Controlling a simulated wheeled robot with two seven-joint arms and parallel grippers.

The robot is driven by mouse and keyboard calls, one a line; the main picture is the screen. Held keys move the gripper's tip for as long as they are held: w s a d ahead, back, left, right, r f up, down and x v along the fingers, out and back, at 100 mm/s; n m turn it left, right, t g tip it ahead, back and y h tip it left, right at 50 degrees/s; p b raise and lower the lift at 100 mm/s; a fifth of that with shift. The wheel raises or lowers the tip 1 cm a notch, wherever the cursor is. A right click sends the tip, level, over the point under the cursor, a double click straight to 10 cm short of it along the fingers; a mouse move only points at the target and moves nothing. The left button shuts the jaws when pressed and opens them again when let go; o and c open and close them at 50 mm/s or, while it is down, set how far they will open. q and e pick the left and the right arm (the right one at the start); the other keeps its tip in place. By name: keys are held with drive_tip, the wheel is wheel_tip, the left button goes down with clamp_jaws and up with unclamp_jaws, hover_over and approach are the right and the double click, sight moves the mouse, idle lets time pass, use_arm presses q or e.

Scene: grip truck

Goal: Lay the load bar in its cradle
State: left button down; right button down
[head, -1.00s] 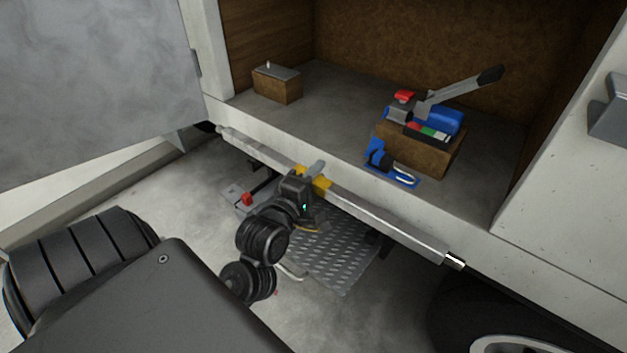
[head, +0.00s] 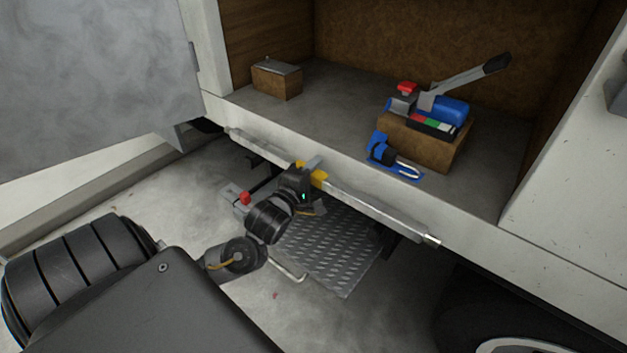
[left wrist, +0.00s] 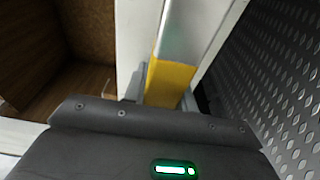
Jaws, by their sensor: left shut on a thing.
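The load bar (head: 375,207) is a long pale metal bar with a yellow band in its middle and a bare metal tip at its right end. It lies slantwise along the front edge of the truck's compartment in the head view, a little below the floor level. My left gripper (head: 312,170) is shut on it at the yellow band. In the left wrist view the bar (left wrist: 182,35) runs up and away from the gripper (left wrist: 165,92), with the fingers on either side of the yellow band. I cannot clearly make out the cradle. My right gripper is not in view.
On the compartment floor (head: 310,115) stand a wooden block (head: 277,82) at left and another (head: 425,145) at right bearing a lever tool. A blue strap item (head: 385,155) lies beside it. A treadplate step (head: 335,250) is below the bar. An open door (head: 90,80) is at left.

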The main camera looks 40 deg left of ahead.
use_arm(q)
wheel_tip(320, 180, down, 3)
drive_tip(key=shift+w+a+f, duration=0.1)
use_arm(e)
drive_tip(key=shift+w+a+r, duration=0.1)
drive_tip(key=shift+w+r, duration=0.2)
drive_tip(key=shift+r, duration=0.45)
use_arm(q)
drive_tip(key=shift+f+b, duration=0.2)
drive_tip(key=shift+b, duration=0.15)
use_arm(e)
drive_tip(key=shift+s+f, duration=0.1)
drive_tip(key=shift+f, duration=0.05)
use_arm(q)
drive_tip(key=c, duration=1.1)
unclamp_jaws()
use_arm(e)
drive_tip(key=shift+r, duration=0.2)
